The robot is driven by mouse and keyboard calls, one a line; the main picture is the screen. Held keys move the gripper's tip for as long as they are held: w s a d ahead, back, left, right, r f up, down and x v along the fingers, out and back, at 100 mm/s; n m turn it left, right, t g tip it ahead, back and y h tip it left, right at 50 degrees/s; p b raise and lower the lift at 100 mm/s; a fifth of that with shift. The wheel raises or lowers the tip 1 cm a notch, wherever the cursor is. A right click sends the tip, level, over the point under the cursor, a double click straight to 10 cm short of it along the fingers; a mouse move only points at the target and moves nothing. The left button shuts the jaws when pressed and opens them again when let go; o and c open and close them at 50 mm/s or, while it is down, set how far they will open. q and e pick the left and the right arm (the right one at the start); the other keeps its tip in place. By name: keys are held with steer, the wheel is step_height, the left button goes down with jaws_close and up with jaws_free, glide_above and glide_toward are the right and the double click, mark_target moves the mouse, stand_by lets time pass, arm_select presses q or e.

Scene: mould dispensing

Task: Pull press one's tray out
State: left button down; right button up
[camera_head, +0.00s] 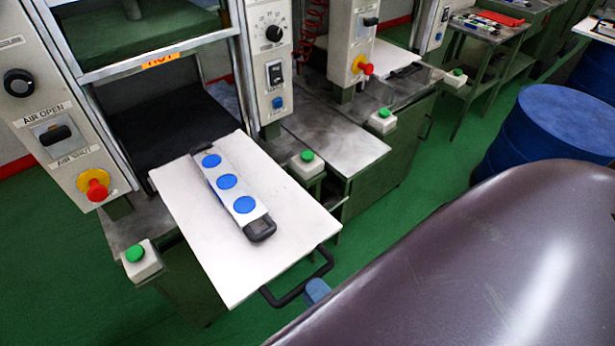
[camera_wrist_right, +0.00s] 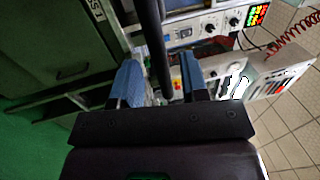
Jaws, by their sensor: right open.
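Press one's tray (camera_head: 240,275) is a flat white plate sticking well out of the front of the nearest press. It carries a long mould (camera_head: 236,190) with a white top, three blue discs and dark ends. A black handle (camera_head: 292,293) is on the tray's front edge. One blue fingertip of my right gripper (camera_head: 317,290) shows close beside the handle's right end. In the right wrist view, my right gripper's two blue fingers (camera_wrist_right: 160,85) are apart, with a black bar (camera_wrist_right: 153,35), apparently the handle, running between them. Contact cannot be told. My left gripper is out of view.
The press's control panel (camera_head: 62,110) stands left of the tray. Small boxes with green buttons flank it, left (camera_head: 141,260) and right (camera_head: 306,165). Blue drums (camera_head: 548,130) stand at right. Green floor (camera_head: 400,185) lies open between presses and drums.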

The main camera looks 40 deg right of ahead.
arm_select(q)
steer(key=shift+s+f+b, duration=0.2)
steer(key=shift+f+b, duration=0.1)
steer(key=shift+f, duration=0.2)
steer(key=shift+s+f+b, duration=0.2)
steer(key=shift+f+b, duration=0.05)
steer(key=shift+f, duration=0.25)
arm_select(e)
steer(key=s+f, duration=0.1)
steer(key=s, duration=0.7)
steer(key=shift+f, duration=0.25)
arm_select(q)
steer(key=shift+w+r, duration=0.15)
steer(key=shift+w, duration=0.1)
arm_select(e)
steer(key=shift+d, duration=0.1)
